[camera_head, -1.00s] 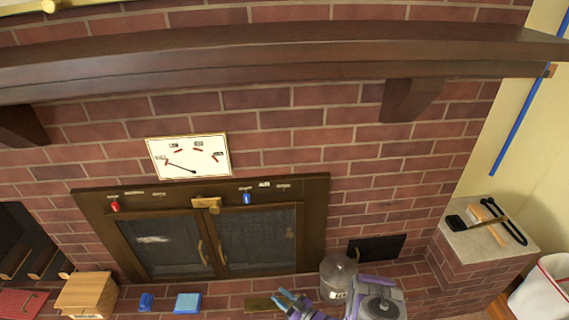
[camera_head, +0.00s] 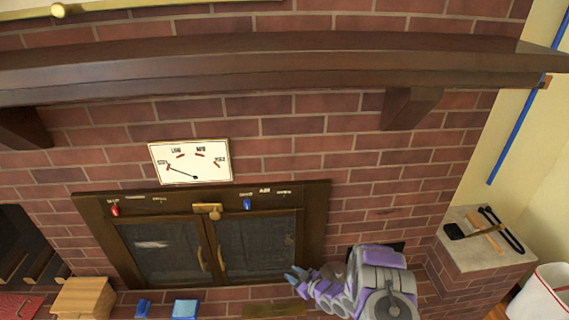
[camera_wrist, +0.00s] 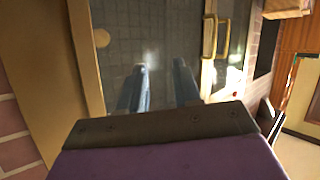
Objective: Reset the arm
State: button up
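My gripper (camera_head: 295,275) is at the lower middle of the head view, in front of the right part of the fireplace doors (camera_head: 258,248). Its blue fingers stand apart with nothing between them. In the wrist view my gripper (camera_wrist: 160,85) also shows two separate fingers, with the dark glass door and brass handles (camera_wrist: 209,38) beyond. My purple and grey arm is folded at the bottom right of centre in the head view and covers part of the hearth.
A wooden mantel (camera_head: 270,62) juts out above. A dial sign (camera_head: 190,161) hangs on the brick wall. A wooden box (camera_head: 82,298) and blue items (camera_head: 185,309) sit on the hearth. Tools (camera_head: 485,228) lie on a stone ledge at right, by a white bin (camera_head: 540,295).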

jog(key=w+d+r+m+g+h, duration=0.1)
jog(key=w+d+r+h, duration=0.15)
jog(key=d+r, duration=0.35)
jog(key=w+d+r+m+h, duration=0.1)
jog(key=d+r+h, duration=0.25)
jog(key=r, duration=0.45)
jog(key=s+d+r+m+g+h, duration=0.2)
jog(key=s+d+r, duration=0.1)
jog(key=s+r, duration=0.55)
jog(key=s+d+r+m+g+h, duration=0.2)
jog(key=s+d+r+m+h, duration=0.1)
jog(key=s+r, duration=0.55)
jog(key=s+a+r+m+g, duration=0.1)
jog(key=s+r, duration=0.3)
jog(key=s, duration=0.7)
jog(key=s+a+r+m+g+y, duration=0.1)
jog(key=s+a+r+g, duration=0.2)
jog(key=s, duration=0.8)
jog(key=s+a+r+m+g, duration=0.1)
jog(key=s+r, duration=0.3)
jog(key=s, duration=0.8)
jog(key=shift+a+r+g+y, duration=0.3)
jog(key=shift+a+r+g, duration=0.15)
jog(key=shift+g, duration=0.45)
